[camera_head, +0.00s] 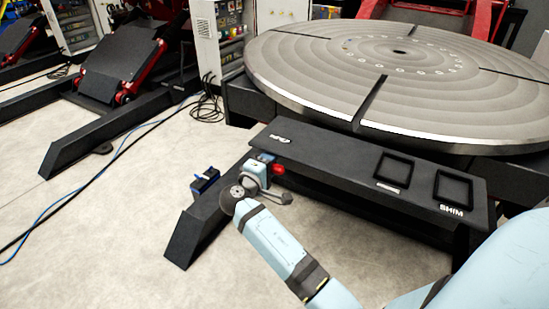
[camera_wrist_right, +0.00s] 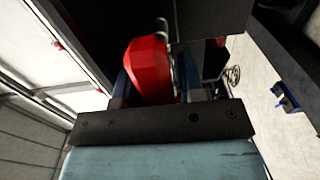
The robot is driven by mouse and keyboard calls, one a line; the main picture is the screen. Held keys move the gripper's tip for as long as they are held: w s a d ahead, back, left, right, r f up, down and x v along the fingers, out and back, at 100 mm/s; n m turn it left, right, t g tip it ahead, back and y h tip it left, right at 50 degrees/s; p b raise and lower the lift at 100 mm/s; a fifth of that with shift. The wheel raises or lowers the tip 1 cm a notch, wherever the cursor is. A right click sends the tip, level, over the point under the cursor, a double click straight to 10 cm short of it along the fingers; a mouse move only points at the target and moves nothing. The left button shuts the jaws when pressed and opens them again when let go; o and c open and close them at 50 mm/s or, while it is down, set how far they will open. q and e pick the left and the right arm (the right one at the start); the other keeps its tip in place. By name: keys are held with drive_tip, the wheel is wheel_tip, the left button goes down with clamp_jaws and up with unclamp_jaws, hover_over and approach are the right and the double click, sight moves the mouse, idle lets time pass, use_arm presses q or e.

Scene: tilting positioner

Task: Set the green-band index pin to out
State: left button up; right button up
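A red knob (camera_head: 278,169) is at the left end of the positioner's dark front shelf, just under its edge. In the right wrist view it is large and close (camera_wrist_right: 148,70), directly ahead of the wrist. No green band shows on it, so I cannot tell for sure that it is the index pin. My right gripper (camera_head: 268,172) is right beside the knob. My left gripper is in neither view.
The large round slotted table (camera_head: 310,72) is behind the dark shelf (camera_head: 330,160), which has two square recesses, one marked SHIM. A small blue device (camera_head: 205,182) is left of my gripper and also shows in the wrist view (camera_wrist_right: 285,98). Cables cross the open floor at left.

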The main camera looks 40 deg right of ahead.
drive_tip(key=shift+w+d, duration=0.1)
drive_tip(key=shift+d, duration=0.05)
clamp_jaws()
idle(0.4)
